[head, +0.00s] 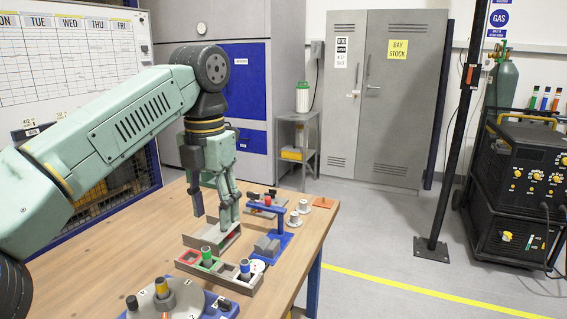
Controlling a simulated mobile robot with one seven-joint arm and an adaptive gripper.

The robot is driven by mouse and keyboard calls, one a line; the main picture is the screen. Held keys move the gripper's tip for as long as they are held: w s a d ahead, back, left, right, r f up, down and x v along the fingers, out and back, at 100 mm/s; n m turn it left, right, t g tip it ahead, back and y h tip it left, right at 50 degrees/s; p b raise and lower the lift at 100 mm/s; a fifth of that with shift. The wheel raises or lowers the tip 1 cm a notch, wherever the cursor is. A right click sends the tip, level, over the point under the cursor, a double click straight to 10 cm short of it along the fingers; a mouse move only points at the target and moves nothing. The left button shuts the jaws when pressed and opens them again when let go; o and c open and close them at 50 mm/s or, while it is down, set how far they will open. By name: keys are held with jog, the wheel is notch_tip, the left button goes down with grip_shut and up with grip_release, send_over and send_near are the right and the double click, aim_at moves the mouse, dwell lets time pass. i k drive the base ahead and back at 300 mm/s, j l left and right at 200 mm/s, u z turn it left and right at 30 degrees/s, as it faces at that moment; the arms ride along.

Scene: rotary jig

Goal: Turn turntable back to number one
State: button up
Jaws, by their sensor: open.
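The turntable (180,298) is a grey disc at the bottom edge of the head view, partly cut off. A yellow-topped post (161,287) stands on it and a black knob (131,302) shows at its left. Small marks on the disc are too small to read surely. A blue base (214,308) shows at its right, with a small black part on it. My gripper (212,221) points down, open, behind the turntable and apart from it. Its fingers are over a grey tray (225,243); nothing is seen between them.
A divided tray (214,275) with green and blue cylinders lies between the gripper and turntable. A blue fixture (268,240) and metal pieces (304,206) stand to the right. The wooden table (90,262) is bare at left. Its right edge is near the pieces.

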aim_at(187, 300)
jog(key=k+l, duration=0.3)
jog(key=k, duration=0.15)
jog(key=k+l, duration=0.3)
jog(key=k, duration=0.15)
